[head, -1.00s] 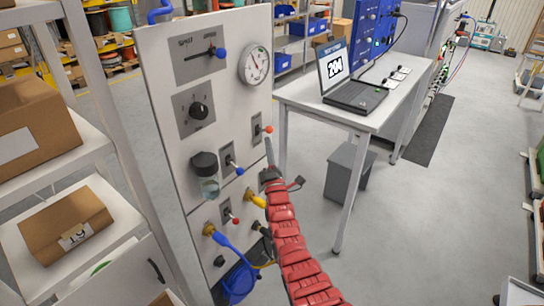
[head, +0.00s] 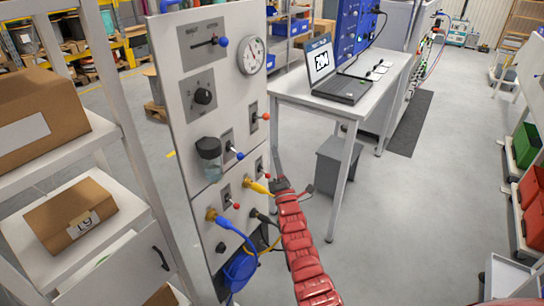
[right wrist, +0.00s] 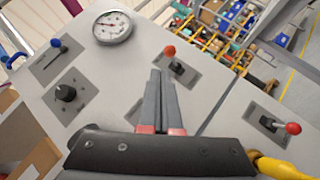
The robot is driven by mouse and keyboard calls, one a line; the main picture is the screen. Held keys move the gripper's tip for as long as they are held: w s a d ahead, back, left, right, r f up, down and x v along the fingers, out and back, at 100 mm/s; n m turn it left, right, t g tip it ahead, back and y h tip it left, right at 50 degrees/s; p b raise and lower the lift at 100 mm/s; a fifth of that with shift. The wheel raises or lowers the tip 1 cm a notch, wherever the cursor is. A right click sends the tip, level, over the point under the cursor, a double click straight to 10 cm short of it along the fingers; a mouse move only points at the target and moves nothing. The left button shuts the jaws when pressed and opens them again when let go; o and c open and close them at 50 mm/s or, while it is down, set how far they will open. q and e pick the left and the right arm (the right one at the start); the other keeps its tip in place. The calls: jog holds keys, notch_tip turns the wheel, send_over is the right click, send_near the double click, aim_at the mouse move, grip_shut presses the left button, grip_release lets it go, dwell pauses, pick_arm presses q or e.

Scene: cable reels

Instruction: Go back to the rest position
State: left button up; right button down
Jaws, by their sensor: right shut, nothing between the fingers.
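My right gripper (head: 275,151) is shut and empty, at the end of the red arm in the head view. It is in front of the right edge of the white control panel (head: 185,125), just below and right of the upper red-knobbed lever (head: 265,117). In the right wrist view the closed fingers (right wrist: 161,75) point up the panel face, with the upper red knob (right wrist: 169,51) just beyond their tips. I see a gap to the lever in the head view; contact is not visible. My left gripper is not in view.
The panel bears a gauge (head: 251,56), a blue-knobbed lever (head: 239,156), more red-knobbed levers, and yellow and blue cable plugs. A table (head: 345,107) with a laptop (head: 338,82) and a grey bin (head: 333,165) stand behind. Shelves with boxes (head: 70,216) are left.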

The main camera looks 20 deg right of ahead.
jog(key=shift+w+f, duration=0.15)
jog(key=shift+w, duration=0.05)
